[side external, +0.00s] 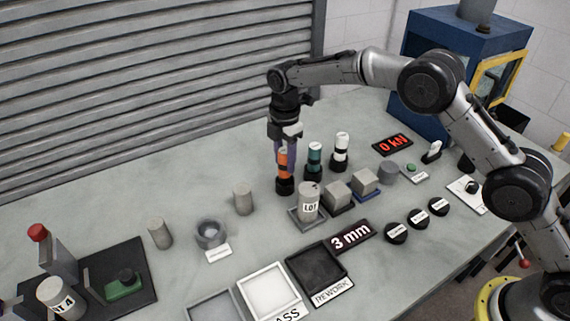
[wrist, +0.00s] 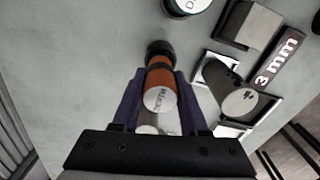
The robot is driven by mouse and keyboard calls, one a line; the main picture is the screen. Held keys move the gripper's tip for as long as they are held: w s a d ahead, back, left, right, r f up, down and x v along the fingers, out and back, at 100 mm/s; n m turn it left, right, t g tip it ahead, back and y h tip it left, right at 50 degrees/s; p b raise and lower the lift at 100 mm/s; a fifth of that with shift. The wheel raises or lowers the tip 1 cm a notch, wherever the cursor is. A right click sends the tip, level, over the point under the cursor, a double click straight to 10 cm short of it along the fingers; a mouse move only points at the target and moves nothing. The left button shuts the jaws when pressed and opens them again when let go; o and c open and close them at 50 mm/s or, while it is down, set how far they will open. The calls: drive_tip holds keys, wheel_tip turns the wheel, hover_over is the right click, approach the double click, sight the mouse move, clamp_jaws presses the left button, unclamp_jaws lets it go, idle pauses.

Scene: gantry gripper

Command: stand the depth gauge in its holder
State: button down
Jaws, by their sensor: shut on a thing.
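My gripper (side external: 285,160) points down and is shut on an orange cylinder (side external: 283,163). In the wrist view my gripper (wrist: 157,95) has its fingers on both sides of this orange cylinder (wrist: 159,80), whose pale top has lettering too small to read surely. The cylinder is upright, with a black cup-like base (side external: 285,187) at its foot on the table. A teal cylinder (side external: 315,155) and a white cylinder (side external: 341,143) stand upright with black bases to the right. The teal one's top (wrist: 190,5) shows a "D", the rest cut off. I cannot tell which is the depth gauge.
A grey cylinder marked LOT (side external: 308,200) stands on a square tray right of the gripper's front. Grey blocks (side external: 338,194) stand beside it. A 3 mm sign (side external: 350,236), a dark rework tray (side external: 316,268) and a white tray (side external: 270,290) lie nearer. Table behind is clear.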

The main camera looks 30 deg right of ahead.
drive_tip(key=shift+f, duration=0.95)
drive_tip(key=shift+f, duration=0.15)
drive_tip(key=shift+c, duration=2.2)
unclamp_jaws()
wheel_tip(320, 180, up, 12)
drive_tip(key=shift+f, duration=0.2)
drive_tip(key=shift+r, duration=0.35)
